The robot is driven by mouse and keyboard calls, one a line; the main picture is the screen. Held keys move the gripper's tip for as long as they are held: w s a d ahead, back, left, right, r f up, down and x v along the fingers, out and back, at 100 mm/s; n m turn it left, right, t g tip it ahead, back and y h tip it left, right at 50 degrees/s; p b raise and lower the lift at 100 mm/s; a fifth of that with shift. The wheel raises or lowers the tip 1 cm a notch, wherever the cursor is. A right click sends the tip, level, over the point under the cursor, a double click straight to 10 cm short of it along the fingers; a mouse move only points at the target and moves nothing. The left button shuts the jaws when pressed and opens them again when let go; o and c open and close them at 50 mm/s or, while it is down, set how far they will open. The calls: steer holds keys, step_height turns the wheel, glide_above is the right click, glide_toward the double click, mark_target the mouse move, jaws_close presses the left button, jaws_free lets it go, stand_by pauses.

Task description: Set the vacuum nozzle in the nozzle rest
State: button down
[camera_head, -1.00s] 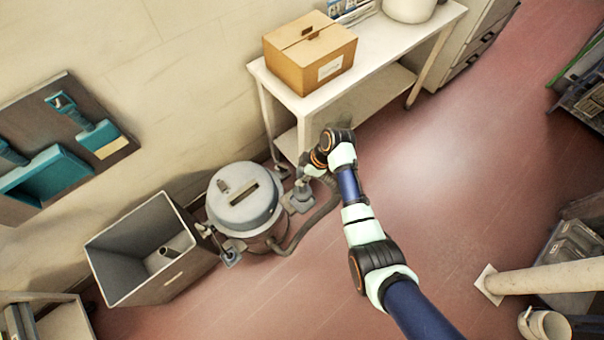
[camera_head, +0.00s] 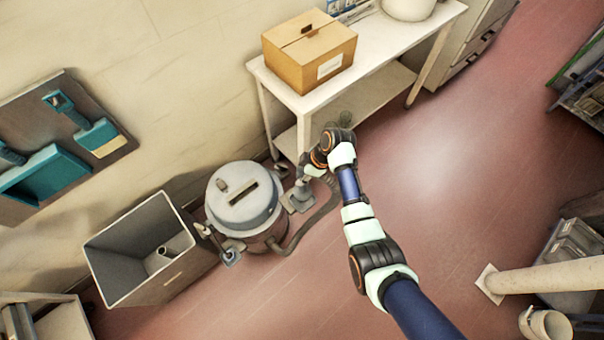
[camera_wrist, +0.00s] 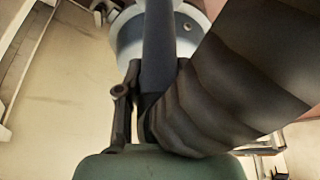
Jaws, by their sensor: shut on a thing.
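The vacuum nozzle is a dark tube (camera_wrist: 158,55) upright in the middle of the wrist view, with a ribbed hose (camera_wrist: 225,85) bulging on its right. My gripper (camera_wrist: 146,112) is shut on it; one jaw shows on the left and the hose hides the other side. In the head view my gripper (camera_head: 303,184) is small and partly hidden by my wrist, beside the vacuum. Below it is a grey plate (camera_head: 299,202), perhaps the nozzle rest. A pale ring (camera_wrist: 187,38) shows behind the tube; I cannot tell whether the tube is inside it.
The grey vacuum drum (camera_head: 243,212) stands just left of my gripper. A grey open bin (camera_head: 125,282) is farther left. A white table (camera_head: 395,45) with a cardboard box (camera_head: 312,58) stands behind. The red floor (camera_head: 450,165) to the right is clear.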

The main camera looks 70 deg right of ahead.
stand_by(0.3)
steer(key=shift+f+b, duration=2.1)
steer(key=shift+f, duration=0.7)
steer(key=shift+f+b, duration=0.45)
steer(key=shift+f, duration=0.15)
steer(key=c, duration=0.7)
jaws_free()
steer(key=shift+o, duration=0.2)
steer(key=v, duration=1.2)
